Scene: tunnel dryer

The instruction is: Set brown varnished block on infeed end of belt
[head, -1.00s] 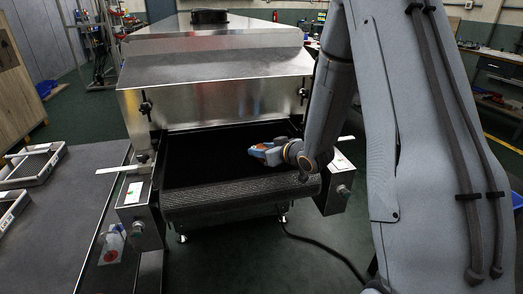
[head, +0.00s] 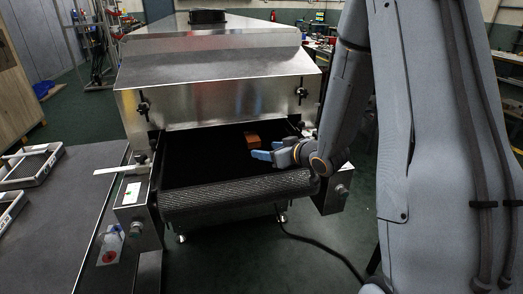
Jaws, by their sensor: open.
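The brown varnished block (head: 252,139) lies on the black belt (head: 195,163), right of its middle and a little in front of the tunnel opening. My gripper (head: 260,153) is over the belt, nearer the roller end than the block. Its blue fingers are open and empty, and a small gap shows between them and the block. The dryer's metal hood (head: 215,88) stands behind the block.
A grey table (head: 60,215) stands at the left with a white tray (head: 30,168) and part of another tray (head: 10,207). Metal side brackets flank the belt end. The belt left of the block is clear.

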